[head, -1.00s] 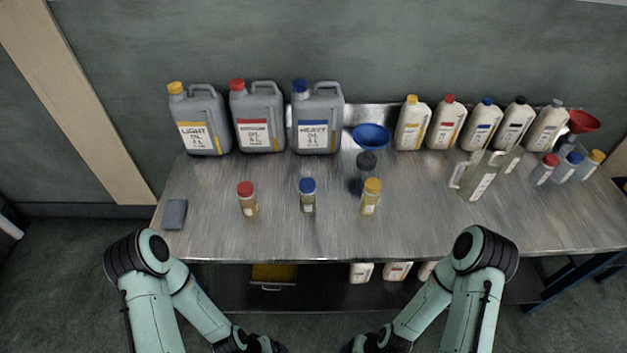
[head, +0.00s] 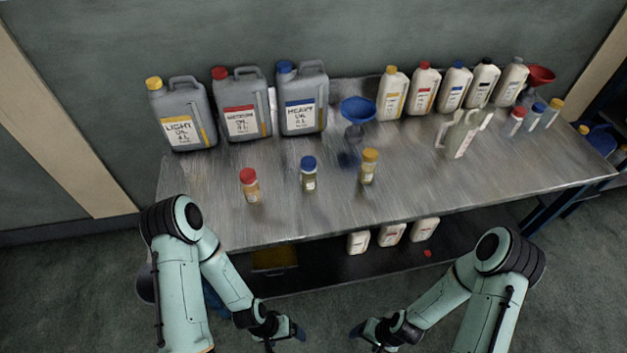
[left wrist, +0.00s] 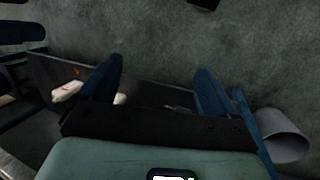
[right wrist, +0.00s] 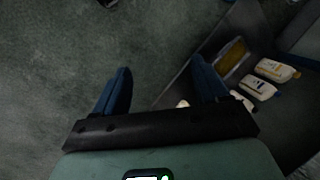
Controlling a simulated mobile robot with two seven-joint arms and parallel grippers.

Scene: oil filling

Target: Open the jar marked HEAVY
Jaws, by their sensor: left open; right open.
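Three small capped jars stand upright on the metal table in the head view: one with a red cap (head: 250,187), one with a blue cap (head: 308,175) and one with a yellow cap (head: 369,168). Their labels are too small to read. A large grey canister labelled HEAVY OIL (head: 303,100), with a blue cap, stands behind them. My left gripper (head: 286,334) and right gripper (head: 368,334) are low in front of the table, apart from the jars. Both are open and empty, with fingers spread in the left wrist view (left wrist: 155,82) and right wrist view (right wrist: 163,85).
LIGHT (head: 183,115) and red-capped (head: 242,105) canisters stand at the back left. A blue funnel (head: 358,110) stands behind the jars. Several white bottles (head: 391,95) and a clear jug (head: 460,135) are at the right. The table's front edge (head: 400,222) lies between grippers and jars.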

